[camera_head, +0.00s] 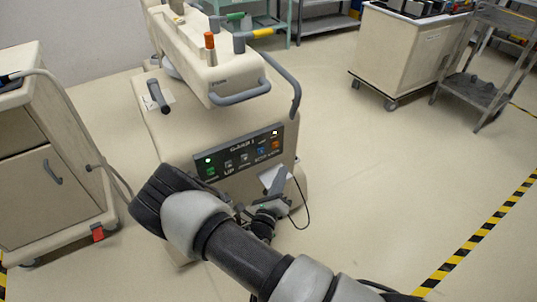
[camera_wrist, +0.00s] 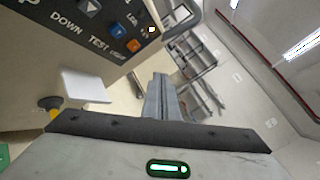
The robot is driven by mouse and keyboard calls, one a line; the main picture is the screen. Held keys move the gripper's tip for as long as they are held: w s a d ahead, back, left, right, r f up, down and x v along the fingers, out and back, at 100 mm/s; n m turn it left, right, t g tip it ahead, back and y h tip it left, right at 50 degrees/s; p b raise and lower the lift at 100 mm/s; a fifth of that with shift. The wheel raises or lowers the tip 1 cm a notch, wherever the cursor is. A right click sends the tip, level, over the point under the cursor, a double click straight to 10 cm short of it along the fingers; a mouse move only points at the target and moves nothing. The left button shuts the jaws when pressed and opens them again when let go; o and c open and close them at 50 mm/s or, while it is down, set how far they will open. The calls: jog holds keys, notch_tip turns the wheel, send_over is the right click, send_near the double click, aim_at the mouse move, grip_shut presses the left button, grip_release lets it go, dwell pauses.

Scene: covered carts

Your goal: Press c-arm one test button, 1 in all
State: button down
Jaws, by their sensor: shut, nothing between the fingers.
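The C-arm 1 cart (camera_head: 215,120) is a cream cabinet with a dark control panel (camera_head: 237,157) on its front. The test button (camera_head: 261,151) is a blue square, second from the right in the button row. In the wrist view the blue test button (camera_wrist: 118,30) shows above its TEST label, with an orange button (camera_wrist: 134,46) beside it. My gripper (camera_head: 280,180) is below the right part of the panel, apart from the button. In the wrist view my gripper's fingers (camera_wrist: 159,80) are shut and empty, below and right of the test button.
A white card (camera_wrist: 85,85) sits below the panel. A cream cabinet (camera_head: 45,150) with a cable stands at left. A white cart (camera_head: 405,50) and a grey wheeled rack (camera_head: 480,75) stand at back right. Floor at right is clear up to the striped tape (camera_head: 480,235).

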aim_at(261, 151)
jog(key=shift+a+f+n+y, duration=0.2)
jog(key=shift+f+n+y, duration=0.15)
jog(key=shift+f, duration=0.1)
jog(key=shift+a+f+n+y, duration=0.25)
jog(key=shift+f+n, duration=0.1)
jog(key=shift+f, duration=0.1)
jog(key=w+a+b, duration=0.3)
jog(key=w+a, duration=0.1)
jog(key=w, duration=0.3)
jog(key=shift+a+b, duration=0.4)
jog(key=shift+w, duration=0.15)
dwell(1.4)
jog(key=shift+w+a, duration=0.2)
jog(key=shift+w, duration=0.1)
